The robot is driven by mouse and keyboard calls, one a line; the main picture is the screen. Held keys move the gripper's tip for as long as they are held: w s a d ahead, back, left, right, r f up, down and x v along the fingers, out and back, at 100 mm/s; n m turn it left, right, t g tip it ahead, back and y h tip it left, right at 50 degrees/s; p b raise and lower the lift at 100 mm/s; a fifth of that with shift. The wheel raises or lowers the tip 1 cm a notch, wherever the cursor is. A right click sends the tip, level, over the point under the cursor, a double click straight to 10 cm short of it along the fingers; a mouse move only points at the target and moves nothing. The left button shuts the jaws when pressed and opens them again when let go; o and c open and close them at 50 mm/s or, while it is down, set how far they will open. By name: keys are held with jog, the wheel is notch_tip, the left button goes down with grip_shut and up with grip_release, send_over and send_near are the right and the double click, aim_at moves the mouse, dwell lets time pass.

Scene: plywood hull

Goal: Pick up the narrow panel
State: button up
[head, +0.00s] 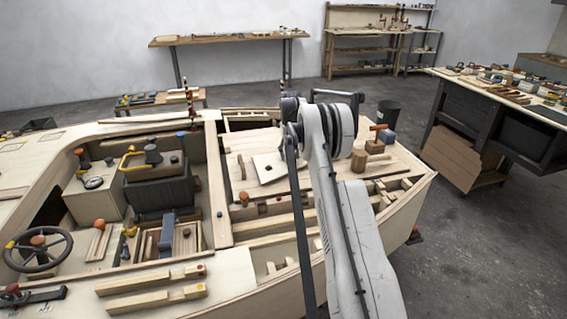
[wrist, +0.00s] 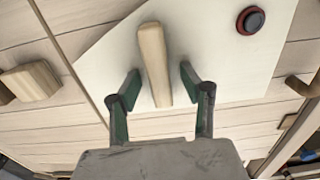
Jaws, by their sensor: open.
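In the wrist view a pale, flat panel (wrist: 215,55) lies askew on the planked deck. A narrow wooden bar (wrist: 153,50) lies lengthwise on it, and a round red and black knob (wrist: 251,20) sits near its upper right corner. My gripper (wrist: 160,73) is open, with one green-padded finger on each side of the bar and a gap on both sides. I cannot tell how high the fingers are above the panel. In the head view a pale panel (head: 279,167) lies on the deck left of my arm. My gripper is hidden there.
In the wrist view a wooden block (wrist: 30,82) lies left of the panel. In the head view wooden blocks (head: 376,146) stand right of my arm, and a dark box (head: 158,188) and steering wheel (head: 38,250) are at left. The hull's raised edges surround the deck.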

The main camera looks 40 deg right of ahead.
jog(key=shift+c, duration=0.5)
grip_shut()
jog(key=shift+r, duration=0.1)
